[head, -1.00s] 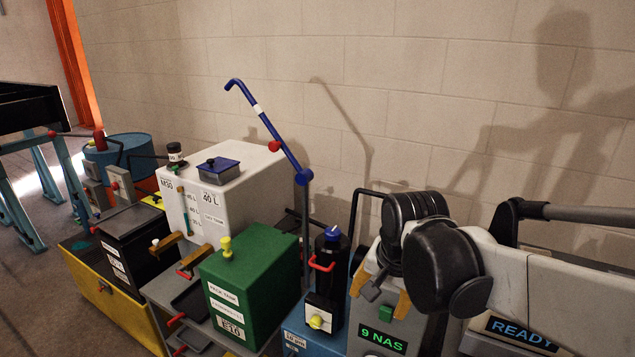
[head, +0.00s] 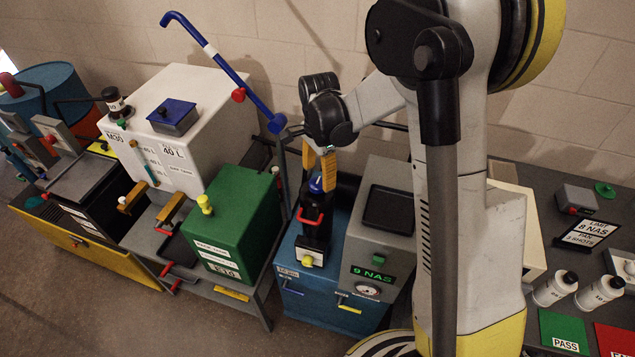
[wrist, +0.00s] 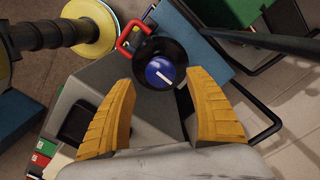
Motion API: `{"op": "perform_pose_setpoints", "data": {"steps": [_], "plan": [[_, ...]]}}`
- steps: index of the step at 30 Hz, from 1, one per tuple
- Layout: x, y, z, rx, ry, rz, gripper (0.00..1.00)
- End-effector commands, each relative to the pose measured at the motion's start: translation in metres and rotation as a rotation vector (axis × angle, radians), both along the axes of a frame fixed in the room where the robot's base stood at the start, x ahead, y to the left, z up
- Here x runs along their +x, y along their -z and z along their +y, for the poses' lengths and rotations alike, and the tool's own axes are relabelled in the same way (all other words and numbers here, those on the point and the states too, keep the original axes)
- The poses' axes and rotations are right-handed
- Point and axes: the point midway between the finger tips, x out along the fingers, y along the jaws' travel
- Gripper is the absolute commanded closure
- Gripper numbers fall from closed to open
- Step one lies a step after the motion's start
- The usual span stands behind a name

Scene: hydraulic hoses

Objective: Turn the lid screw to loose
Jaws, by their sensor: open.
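The lid screw is a blue round knob with a white line on top of a black canister; it shows in the head view (head: 316,185) and the wrist view (wrist: 160,72). In the wrist view the line runs from the middle toward the lower right. The black canister (head: 314,229) stands upright with a red handle (head: 309,217) on its side. My gripper (head: 318,162) is open, with yellow fingers above the screw. In the wrist view the fingertips (wrist: 157,80) lie left and right of the knob, apart from it, with nothing between them gripped.
A grey unit (head: 384,250) reading 9 NAS stands right of the canister. A green box (head: 240,235) and white tank (head: 170,135) stand left. A blue bent lever (head: 225,70) rises behind. White bottles (head: 556,288) stand at far right.

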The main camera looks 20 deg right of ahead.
Motion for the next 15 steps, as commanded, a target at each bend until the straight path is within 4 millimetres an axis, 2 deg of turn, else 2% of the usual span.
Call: {"op": "perform_pose_setpoints", "data": {"steps": [1, 6, 15], "plan": [[0.0, 0.011, 0.0, 0.0, 0.0, 0.0, 0.36], [0.0, 0.035, 0.0, 0.0, -0.001, 0.0, 0.36], [0.0, 0.045, 0.0, 0.0, -0.001, -0.001, 0.36]]}}
